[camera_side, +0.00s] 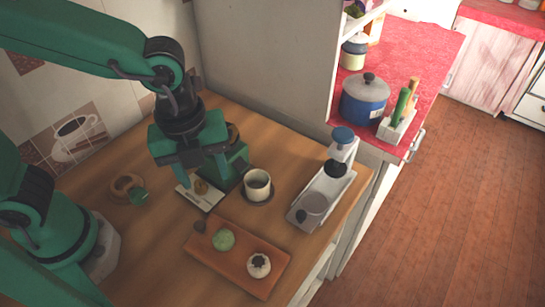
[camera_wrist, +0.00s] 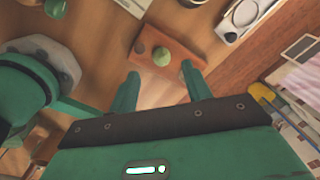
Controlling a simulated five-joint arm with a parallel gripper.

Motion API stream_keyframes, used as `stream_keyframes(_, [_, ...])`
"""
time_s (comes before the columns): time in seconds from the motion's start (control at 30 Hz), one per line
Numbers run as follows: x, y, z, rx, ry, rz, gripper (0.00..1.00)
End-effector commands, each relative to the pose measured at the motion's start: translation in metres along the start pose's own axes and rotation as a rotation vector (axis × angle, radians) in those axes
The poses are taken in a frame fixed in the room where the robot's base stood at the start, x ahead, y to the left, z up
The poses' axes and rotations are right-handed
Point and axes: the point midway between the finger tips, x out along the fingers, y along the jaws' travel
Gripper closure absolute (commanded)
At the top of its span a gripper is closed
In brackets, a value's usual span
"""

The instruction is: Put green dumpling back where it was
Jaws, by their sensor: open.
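The green dumpling (camera_side: 224,239) is a round pale-green ball. It sits on a brown wooden tray (camera_side: 218,262), between a small dark brown piece (camera_side: 200,226) and a white round bun (camera_side: 258,265) with a dark top. In the wrist view the green dumpling (camera_wrist: 161,56) lies on the tray (camera_wrist: 178,46), ahead of the gap between my fingers. My gripper (camera_side: 198,172) is open and empty, above the counter and behind the tray in the side view. Both fingers of my gripper (camera_wrist: 158,82) show in the wrist view, apart from the dumpling. The bun is not clear there.
A dark-rimmed cup (camera_side: 257,185) stands behind the tray. A small white plate (camera_side: 203,197) lies beneath my gripper. A grey device with a blue knob (camera_side: 322,190) stands to the right. A brown ring-shaped item (camera_side: 125,187) lies left. A blue pot (camera_side: 365,101) is on the red counter.

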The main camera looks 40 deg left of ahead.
Motion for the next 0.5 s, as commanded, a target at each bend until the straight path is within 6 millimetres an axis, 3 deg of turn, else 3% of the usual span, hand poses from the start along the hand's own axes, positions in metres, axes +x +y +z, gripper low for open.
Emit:
stream_keyframes(0.2, [-0.024,0.016,0.044,-0.473,-0.003,-0.094,0.51])
stream_keyframes(0.5, [-0.051,0.049,0.093,-1.133,0.024,-0.232,0.51])
